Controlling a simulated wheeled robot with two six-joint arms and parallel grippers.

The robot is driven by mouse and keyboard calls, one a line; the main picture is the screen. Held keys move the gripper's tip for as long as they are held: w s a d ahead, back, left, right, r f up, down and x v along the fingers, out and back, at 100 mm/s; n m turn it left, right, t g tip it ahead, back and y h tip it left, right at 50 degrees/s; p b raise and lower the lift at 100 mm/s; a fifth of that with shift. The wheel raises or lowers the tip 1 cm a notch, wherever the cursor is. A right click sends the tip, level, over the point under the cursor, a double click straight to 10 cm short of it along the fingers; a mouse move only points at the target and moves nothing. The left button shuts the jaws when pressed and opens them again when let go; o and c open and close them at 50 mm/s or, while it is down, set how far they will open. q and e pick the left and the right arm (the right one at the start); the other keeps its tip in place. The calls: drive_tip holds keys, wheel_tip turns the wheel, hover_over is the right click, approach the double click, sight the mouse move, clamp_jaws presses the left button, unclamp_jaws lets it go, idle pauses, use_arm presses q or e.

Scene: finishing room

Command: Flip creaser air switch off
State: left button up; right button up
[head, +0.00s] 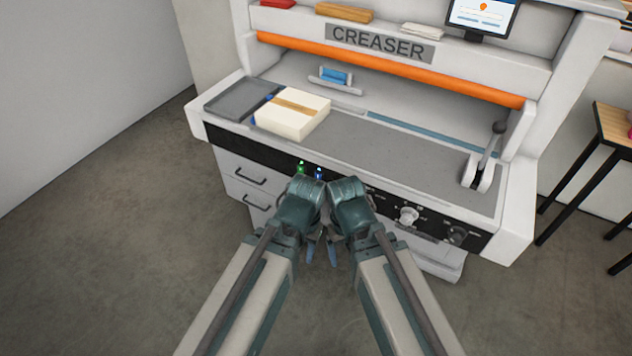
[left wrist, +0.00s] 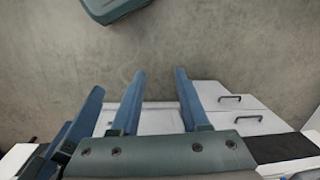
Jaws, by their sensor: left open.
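The creaser (head: 380,90) stands ahead with a black control strip (head: 253,155) along its front. A green-lit switch (head: 301,167) and a blue-lit switch (head: 318,173) sit on the strip, just above my left wrist. Their labels are hidden or too small, so I cannot tell which is the air switch. My left gripper (head: 310,252) points down in front of the machine, below the switches. In the left wrist view its blue fingers (left wrist: 160,85) are apart with nothing between them. My right gripper (head: 333,252) hangs close beside it; its finger gap is unclear.
A pale knob (head: 408,215) and a dark knob (head: 457,235) are on the strip to the right. A paper stack (head: 292,115) and grey tray (head: 243,98) lie on the bed. A lever (head: 490,155) stands at right. Drawers (head: 245,172) are below; the floor in front is clear.

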use_arm(q)
drive_tip(key=w+d+f+h+b, duration=0.1)
drive_tip(key=f+b, duration=0.1)
drive_tip(key=w+d+f+m+t+h+b, duration=0.1)
drive_tip(key=w+f+b, duration=0.1)
drive_tip(key=f+b, duration=0.1)
drive_tip(key=w+d+f+h+b, duration=0.1)
drive_tip(key=f+h+b, duration=0.1)
drive_tip(key=shift+w+d+f+m+t+b, duration=0.25)
drive_tip(key=shift+w+d+m+t+b, duration=0.1)
drive_tip(key=shift+m+t, duration=0.05)
clamp_jaws()
drive_tip(key=w+d+f+m+t+h+b, duration=0.1)
drive_tip(key=w+f+t+h+b, duration=0.25)
drive_tip(key=w+b, duration=0.4)
drive_tip(key=w+a+n+t+b, duration=0.1)
drive_tip(key=w+a+t+b, duration=0.8)
drive_tip(key=b, duration=0.3)
drive_tip(key=shift+w+a+h+b, duration=0.35)
drive_tip(key=shift+b, duration=0.05)
